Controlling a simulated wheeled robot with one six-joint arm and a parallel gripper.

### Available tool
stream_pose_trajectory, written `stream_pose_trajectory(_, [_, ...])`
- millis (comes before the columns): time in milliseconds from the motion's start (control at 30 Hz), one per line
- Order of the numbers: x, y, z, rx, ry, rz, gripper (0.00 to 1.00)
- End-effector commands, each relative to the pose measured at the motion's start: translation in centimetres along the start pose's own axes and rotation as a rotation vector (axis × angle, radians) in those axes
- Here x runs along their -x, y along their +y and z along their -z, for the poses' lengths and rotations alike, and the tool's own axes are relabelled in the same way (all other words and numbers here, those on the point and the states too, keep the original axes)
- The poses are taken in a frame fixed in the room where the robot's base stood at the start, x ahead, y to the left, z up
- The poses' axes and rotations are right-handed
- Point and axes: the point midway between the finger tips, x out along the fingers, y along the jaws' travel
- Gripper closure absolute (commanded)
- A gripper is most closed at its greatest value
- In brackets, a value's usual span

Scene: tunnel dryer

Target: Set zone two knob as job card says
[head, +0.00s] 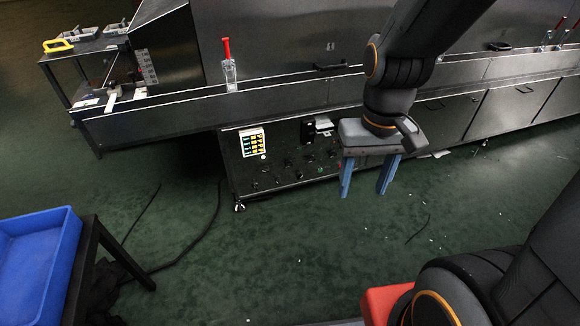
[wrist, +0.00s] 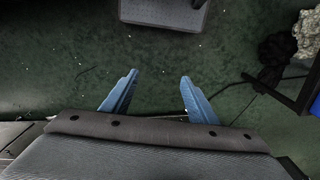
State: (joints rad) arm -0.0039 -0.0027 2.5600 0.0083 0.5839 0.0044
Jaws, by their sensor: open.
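The control panel (head: 282,165) is a dark box low on the front of the dryer in the head view. Several small dark knobs sit along its lower part; which one belongs to zone two is too small to tell. A white card with yellow and green marks (head: 253,142) is fixed on the panel's upper left; its text cannot be read. My gripper (head: 365,192) has two blue fingers spread apart and empty, pointing down, to the right of the panel. In the wrist view the open fingers (wrist: 157,95) are above green floor, and no knob shows.
A blue crate (head: 38,262) stands on a dark table at the left. A red-handled clear tool (head: 229,68) stands on the dryer's ledge. Dark cables (head: 190,243) lie on the floor left of the panel. The green floor before the panel is mostly clear.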

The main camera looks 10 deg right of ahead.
Motion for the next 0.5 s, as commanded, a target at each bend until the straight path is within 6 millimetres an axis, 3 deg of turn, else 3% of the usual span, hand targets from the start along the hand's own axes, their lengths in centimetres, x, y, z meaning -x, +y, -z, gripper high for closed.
stream_pose_trajectory(233, [0.0, 0.0, 0.0, 0.0, 0.0, 0.0, 0.46])
stream_pose_trajectory(333, [-0.2, 0.0, 0.3, 0.005, 0.004, 0.0, 0.61])
stream_pose_trajectory(400, [-0.8, 0.0, 1.5, 0.025, 0.021, -0.002, 0.71])
stream_pose_trajectory(500, [-2.6, 0.1, 5.1, 0.09, 0.071, -0.008, 0.71])
